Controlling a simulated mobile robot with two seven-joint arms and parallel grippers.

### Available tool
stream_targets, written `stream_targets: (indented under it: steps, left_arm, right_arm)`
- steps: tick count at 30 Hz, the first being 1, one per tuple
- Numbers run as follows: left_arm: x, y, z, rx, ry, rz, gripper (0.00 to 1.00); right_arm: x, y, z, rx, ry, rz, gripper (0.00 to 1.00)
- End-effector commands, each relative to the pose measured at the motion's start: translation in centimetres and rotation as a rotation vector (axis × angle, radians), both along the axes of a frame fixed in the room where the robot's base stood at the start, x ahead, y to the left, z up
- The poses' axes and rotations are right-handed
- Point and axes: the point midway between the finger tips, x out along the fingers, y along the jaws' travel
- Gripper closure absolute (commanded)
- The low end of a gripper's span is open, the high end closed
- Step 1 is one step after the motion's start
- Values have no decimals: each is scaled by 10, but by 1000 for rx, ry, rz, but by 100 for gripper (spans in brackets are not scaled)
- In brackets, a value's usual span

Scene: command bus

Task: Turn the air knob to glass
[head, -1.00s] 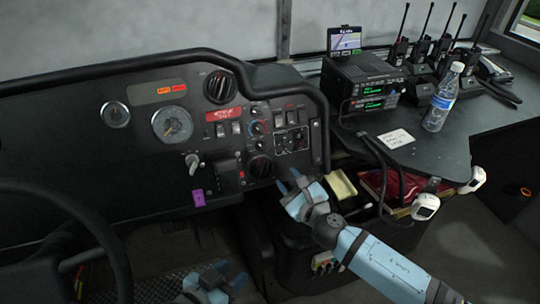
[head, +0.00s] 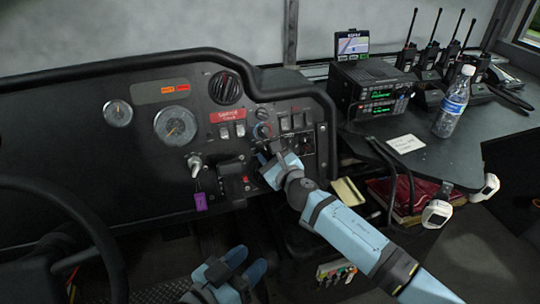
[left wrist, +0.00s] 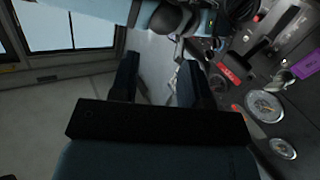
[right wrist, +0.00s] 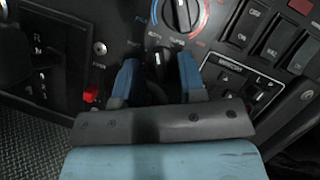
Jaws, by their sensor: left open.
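A dark round knob with a white pointer line (right wrist: 160,66) sits between the fingers of my right gripper in the right wrist view. It looks like the air knob, but its labels are partly covered and too small to read surely. My right gripper (head: 266,158) is at the dashboard panel. Its blue fingers (right wrist: 158,80) are apart, one on each side of the knob; I see no clear contact. My left gripper (head: 246,262) hangs low in front of the dashboard, open and empty; its dark fingers show in the left wrist view (left wrist: 157,80).
A knob with a blue and red ring (right wrist: 185,14) is just above. Rocker switches (right wrist: 262,28) are to the right. A grey key-like lever (head: 196,165) with a purple tag (head: 201,202) and a steering wheel (head: 95,235) are left. A bottle (head: 453,102) stands on the right shelf.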

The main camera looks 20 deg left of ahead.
Motion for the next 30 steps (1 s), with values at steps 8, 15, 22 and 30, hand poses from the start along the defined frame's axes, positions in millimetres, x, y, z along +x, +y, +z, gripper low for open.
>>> stream_targets:
  steps: [8,15,22,30]
  left_arm:
    - [0,0,0,0,0,0,57]
    - [0,0,0,0,0,1,57]
    - [0,-1,0,-14,-16,-1,57]
    - [1,-8,14,-57,-83,-17,57]
  right_arm:
    - [0,0,0,0,0,0,100]
    - [0,0,0,4,2,-1,100]
    - [-1,1,-1,56,36,-22,100]
    - [-2,2,-1,205,136,-88,100]
